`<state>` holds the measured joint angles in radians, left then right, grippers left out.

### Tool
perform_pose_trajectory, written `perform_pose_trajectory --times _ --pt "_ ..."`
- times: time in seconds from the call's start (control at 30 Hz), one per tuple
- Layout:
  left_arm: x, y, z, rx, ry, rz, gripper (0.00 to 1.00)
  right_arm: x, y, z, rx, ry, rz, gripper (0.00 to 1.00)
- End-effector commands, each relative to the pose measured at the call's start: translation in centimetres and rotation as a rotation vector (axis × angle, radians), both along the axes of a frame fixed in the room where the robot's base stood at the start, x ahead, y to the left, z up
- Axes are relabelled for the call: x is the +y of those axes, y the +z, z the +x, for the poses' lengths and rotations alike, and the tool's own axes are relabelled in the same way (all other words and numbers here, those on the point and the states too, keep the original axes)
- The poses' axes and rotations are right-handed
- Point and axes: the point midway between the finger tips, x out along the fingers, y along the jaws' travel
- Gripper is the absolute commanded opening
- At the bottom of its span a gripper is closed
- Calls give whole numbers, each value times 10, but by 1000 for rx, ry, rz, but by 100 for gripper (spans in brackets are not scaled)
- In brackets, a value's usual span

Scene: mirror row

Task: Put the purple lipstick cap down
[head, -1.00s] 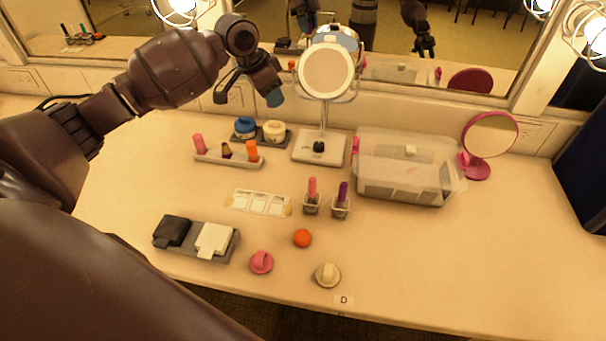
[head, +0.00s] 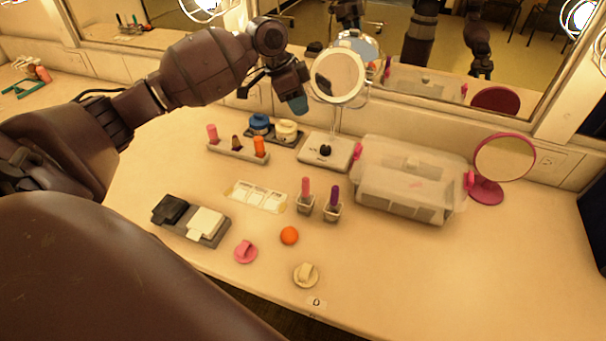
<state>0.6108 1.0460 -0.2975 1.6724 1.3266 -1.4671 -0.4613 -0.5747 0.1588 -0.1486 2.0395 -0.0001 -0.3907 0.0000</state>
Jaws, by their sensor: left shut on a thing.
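My left gripper (head: 272,92) hangs in the air at the back of the counter, left of the round standing mirror (head: 338,75). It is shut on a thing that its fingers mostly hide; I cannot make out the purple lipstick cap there. One fingertip looks blue-grey. Below it, a grey tray (head: 238,153) holds a pink, a short dark and an orange lipstick. A purple lipstick (head: 334,196) stands upright in a small clear cup, beside a pink one (head: 306,188) in another cup. My right gripper is not in view.
A blue-lidded jar (head: 260,122) and a cream jar (head: 286,129) stand beneath the gripper. A clear lidded bin (head: 411,178) and a pink mirror (head: 504,157) are at right. Compacts (head: 206,222), an orange ball (head: 289,235) and round puffs lie in front. The front right counter is clear.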

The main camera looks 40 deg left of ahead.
Motion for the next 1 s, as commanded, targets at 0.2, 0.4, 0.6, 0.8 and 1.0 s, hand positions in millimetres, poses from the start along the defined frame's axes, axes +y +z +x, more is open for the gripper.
perform_pose_trajectory --times 0.2,0.4,0.6,0.8,1.0 --pt "0 -16 0 4 -43 -2 8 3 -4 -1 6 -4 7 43" --pt "0 -60 -1 8 -42 -1 8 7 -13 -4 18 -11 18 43" --pt "0 -104 -1 6 -41 -1 8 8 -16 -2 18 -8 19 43" --pt "0 -136 -1 5 -41 -1 8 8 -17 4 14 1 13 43" --pt "1 -145 0 1 -40 0 8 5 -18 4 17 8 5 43"
